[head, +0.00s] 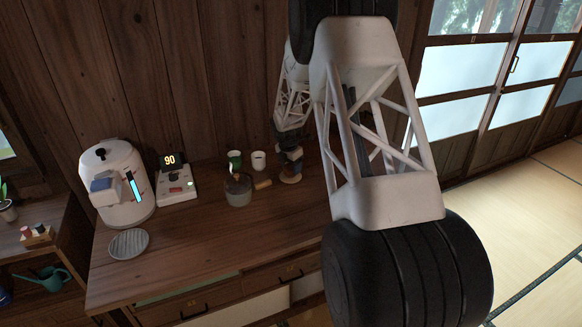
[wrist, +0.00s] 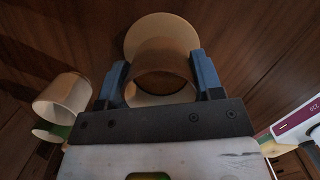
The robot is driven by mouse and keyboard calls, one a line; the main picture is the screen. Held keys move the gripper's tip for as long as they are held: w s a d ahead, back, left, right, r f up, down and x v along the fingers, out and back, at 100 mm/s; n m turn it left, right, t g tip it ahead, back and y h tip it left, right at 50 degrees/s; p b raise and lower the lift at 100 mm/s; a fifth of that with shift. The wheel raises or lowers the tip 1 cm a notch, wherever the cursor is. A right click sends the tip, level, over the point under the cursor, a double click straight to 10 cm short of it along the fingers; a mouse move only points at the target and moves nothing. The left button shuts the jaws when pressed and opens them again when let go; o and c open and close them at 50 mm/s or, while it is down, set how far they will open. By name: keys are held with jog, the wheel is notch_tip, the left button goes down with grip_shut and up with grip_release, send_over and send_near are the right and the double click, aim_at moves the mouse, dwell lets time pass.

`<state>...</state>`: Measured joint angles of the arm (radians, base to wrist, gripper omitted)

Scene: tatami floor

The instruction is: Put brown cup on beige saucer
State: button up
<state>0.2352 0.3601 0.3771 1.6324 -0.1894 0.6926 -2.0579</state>
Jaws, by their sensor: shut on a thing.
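My gripper (wrist: 160,82) is shut on the brown cup (wrist: 165,56), with a blue finger on each side of it. The cup's open rim faces the wrist camera. The beige saucer (wrist: 143,35) shows behind the cup, partly hidden by it. In the head view my gripper (head: 290,156) is low over the counter, right at the beige saucer (head: 291,180). The cup is mostly hidden there. I cannot tell whether the cup touches the saucer.
A white cup (head: 258,161) and a green cup (head: 235,159) stand left of my gripper. A glass pot (head: 238,190) with a wooden handle is close by. A device reading 90 (head: 176,180), a white machine (head: 118,180) and a round grey plate (head: 128,243) stand further left. The counter front is clear.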

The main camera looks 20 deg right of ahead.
aim_at(288, 176)
jog(key=shift+f, duration=0.3)
jog(key=o, duration=1)
jog(key=shift+r, duration=0.15)
jog(key=r, duration=0.4)
jog(key=a+r, duration=0.1)
jog(key=r, duration=0.7)
jog(key=shift+s+a, duration=0.35)
